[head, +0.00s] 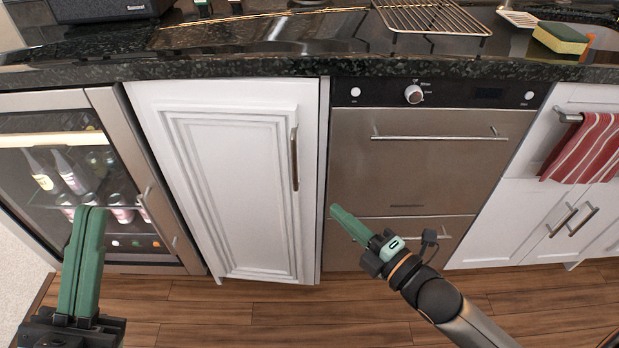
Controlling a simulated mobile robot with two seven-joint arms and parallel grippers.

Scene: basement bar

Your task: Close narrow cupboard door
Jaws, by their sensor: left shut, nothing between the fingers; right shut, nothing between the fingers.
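The narrow cupboard door (230,180) is a white panelled door between the glass-fronted drinks fridge and the steel appliance. It looks shut or nearly shut; I cannot tell whether a small gap is left. Its vertical metal handle (294,158) is near the right edge. My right gripper (334,209) is shut and empty, its green fingers pointing left in front of the steel appliance, just right of the door's lower right edge. My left gripper (92,212) is shut and empty, pointing up in front of the fridge, left of the door.
The drinks fridge (105,95) stands at left. The steel appliance (425,155) is right of the door. A red striped towel (588,150) hangs farther right. The dark countertop (330,66) runs above, with a wire rack (432,15). The wooden floor (225,312) is clear.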

